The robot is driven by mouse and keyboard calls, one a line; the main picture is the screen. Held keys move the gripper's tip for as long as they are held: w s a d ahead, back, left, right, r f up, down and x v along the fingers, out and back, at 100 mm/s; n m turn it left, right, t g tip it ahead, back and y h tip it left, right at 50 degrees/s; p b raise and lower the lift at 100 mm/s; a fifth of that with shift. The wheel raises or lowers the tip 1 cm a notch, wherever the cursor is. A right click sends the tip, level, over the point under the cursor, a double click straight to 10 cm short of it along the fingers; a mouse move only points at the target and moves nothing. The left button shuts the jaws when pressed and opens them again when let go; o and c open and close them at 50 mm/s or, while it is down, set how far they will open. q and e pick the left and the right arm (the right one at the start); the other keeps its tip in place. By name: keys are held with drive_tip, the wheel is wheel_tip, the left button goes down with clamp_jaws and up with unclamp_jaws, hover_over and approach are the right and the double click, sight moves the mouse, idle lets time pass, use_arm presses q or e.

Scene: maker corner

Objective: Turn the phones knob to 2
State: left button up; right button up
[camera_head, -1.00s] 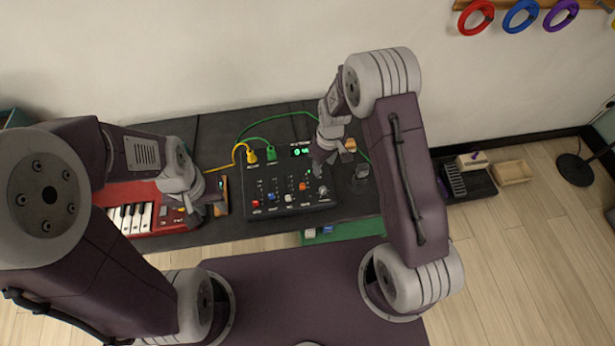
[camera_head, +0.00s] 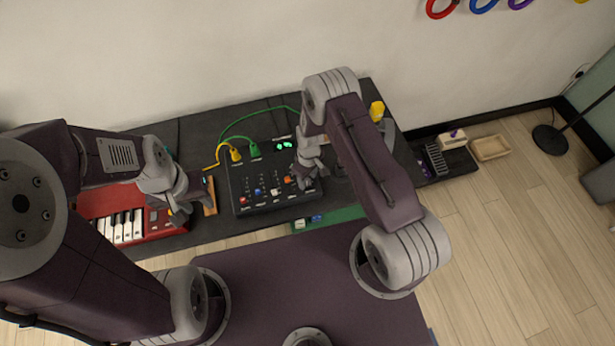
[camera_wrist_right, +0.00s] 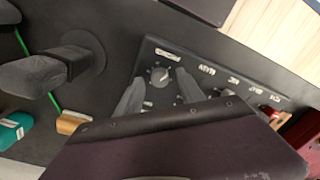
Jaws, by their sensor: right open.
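The black mixer (camera_head: 278,205) lies on the dark table, with coloured slider caps and a green-lit display (camera_head: 284,145) whose digits I cannot read surely. In the right wrist view the round phones knob (camera_wrist_right: 160,76) sits at the mixer's corner beside a white-framed label, its pointer line hard to read. My right gripper (camera_head: 304,184) is over the mixer's right end and hides the knob in the head view. Its two fingers (camera_wrist_right: 159,84) are apart, one on each side of the knob; contact is unclear. My left gripper (camera_head: 190,205) is by the keyboard's right end, its jaws unclear.
A red keyboard (camera_head: 124,225) lies left of the mixer. Yellow (camera_head: 235,154) and green (camera_head: 254,150) plugs with cables stand at its back edge. In the wrist view a dark upright block (camera_wrist_right: 35,75) stands beside the mixer. A yellow object (camera_head: 377,110) is at the table's back right.

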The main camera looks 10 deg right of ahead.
clamp_jaws()
drive_tip(key=shift+m, duration=0.3)
drive_tip(key=shift+m+b, duration=0.6)
drive_tip(key=shift+m, duration=0.5)
drive_tip(key=m, duration=0.2)
drive_tip(key=shift+m+b, duration=0.3)
drive_tip(key=m, duration=0.3)
drive_tip(key=shift+d+m, duration=0.1)
drive_tip(key=shift+m, duration=0.2)
drive_tip(key=shift+s+m, duration=0.1)
drive_tip(key=shift+m, duration=1.4)
